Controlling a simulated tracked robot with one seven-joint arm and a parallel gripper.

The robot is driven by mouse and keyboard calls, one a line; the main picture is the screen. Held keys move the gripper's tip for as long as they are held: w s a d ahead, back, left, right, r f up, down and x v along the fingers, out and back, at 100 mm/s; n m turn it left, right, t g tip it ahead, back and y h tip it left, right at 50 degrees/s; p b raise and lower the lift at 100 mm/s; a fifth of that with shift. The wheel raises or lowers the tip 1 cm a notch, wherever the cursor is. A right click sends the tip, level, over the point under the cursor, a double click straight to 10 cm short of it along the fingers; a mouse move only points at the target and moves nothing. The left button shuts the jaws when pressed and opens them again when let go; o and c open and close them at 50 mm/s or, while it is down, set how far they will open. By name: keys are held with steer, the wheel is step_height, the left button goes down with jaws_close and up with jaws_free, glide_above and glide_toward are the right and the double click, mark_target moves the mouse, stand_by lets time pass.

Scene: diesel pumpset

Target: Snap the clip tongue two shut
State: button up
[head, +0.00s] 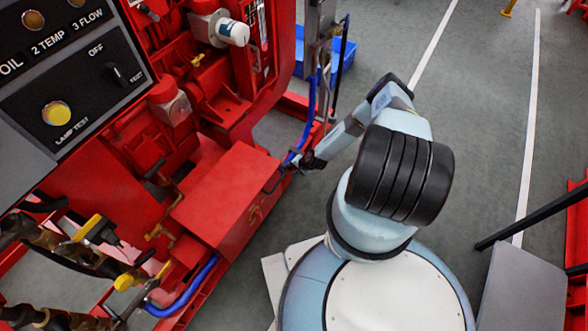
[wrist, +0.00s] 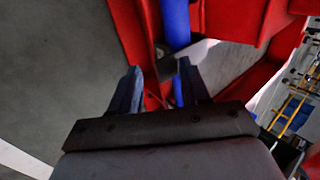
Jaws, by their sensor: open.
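A small clip with a dark block and a pale grey metal tongue (wrist: 199,49) sits against a blue hose (wrist: 175,22) in the wrist view. I cannot tell which numbered clip it is, or whether its tongue is fully seated. My gripper (wrist: 158,70) is open, its two fingers pointing at the clip, with the dark block and hose showing between the fingertips. I cannot tell whether a finger touches the clip. In the head view my gripper (head: 290,164) is at the right end of a red box, beside the blue hose (head: 311,97); the clip is too small to make out there.
The red box (head: 222,196) and red pumpset frame stand close left of my gripper. A grey control panel (head: 65,70) is at upper left. A blue bin (head: 341,55) stands behind the hose. Grey floor (head: 480,120) is clear to the right; a grey box (head: 522,290) stands at lower right.

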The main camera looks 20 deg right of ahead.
steer(key=shift+s+a+f, duration=0.15)
steer(key=shift+s+f, duration=0.1)
steer(key=shift+s, duration=0.25)
steer(key=w+v, duration=0.1)
steer(key=v, duration=1.2)
steer(key=shift+s+d+r, duration=0.15)
steer(key=shift+d+r, duration=0.2)
steer(key=shift+r, duration=0.05)
